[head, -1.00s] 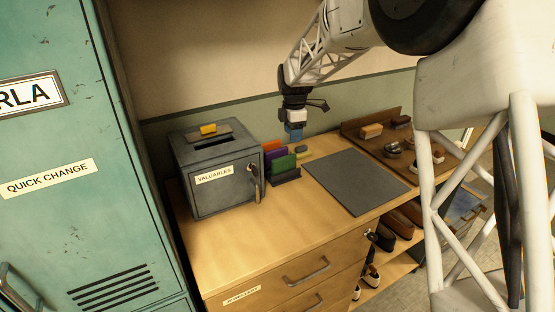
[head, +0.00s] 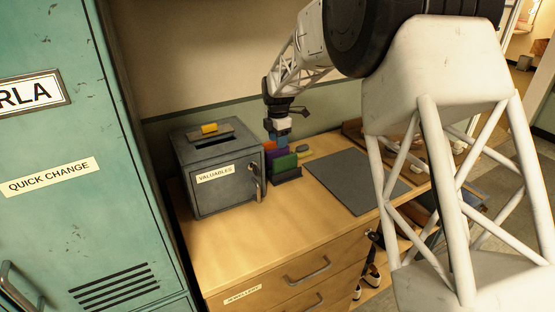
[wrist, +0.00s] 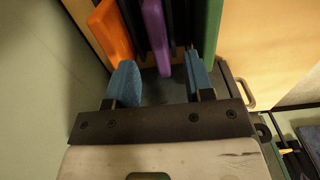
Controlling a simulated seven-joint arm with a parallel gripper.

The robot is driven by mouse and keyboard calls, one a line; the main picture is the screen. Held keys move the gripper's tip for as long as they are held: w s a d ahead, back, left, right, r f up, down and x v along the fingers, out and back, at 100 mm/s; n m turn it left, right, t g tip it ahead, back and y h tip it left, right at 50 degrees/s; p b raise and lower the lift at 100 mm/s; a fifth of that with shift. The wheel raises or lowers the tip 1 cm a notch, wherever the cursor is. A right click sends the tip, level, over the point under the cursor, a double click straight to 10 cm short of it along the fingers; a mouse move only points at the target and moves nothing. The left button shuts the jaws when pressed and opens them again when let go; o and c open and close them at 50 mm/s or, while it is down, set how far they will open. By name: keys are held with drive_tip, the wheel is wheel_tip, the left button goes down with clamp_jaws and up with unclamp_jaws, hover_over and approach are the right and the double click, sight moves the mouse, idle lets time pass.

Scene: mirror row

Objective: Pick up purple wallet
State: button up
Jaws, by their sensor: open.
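The purple wallet (wrist: 155,35) stands upright in a dark rack (head: 287,176), between an orange wallet (wrist: 110,30) and a green wallet (wrist: 210,28). In the head view the purple wallet (head: 277,154) is partly hidden by my gripper (head: 278,138), which is just above the rack. In the wrist view my gripper (wrist: 160,82) is open. Its blue fingers lie on either side of the purple wallet, the left one by the orange wallet and the right one by the green wallet. I cannot tell whether they touch anything.
A grey valuables box (head: 215,170) with a yellow item (head: 210,128) on top stands left of the rack. A dark grey mat (head: 350,180) lies to the right. The wall is close behind. The desk front (head: 245,240) is clear.

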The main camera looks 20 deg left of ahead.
sight(279, 154)
drive_tip(key=shift+f, duration=0.75)
drive_tip(key=shift+f, duration=0.1)
drive_tip(key=shift+w+d+f, duration=0.1)
drive_tip(key=shift+f, duration=2.4)
drive_tip(key=shift+c, duration=0.5)
clamp_jaws()
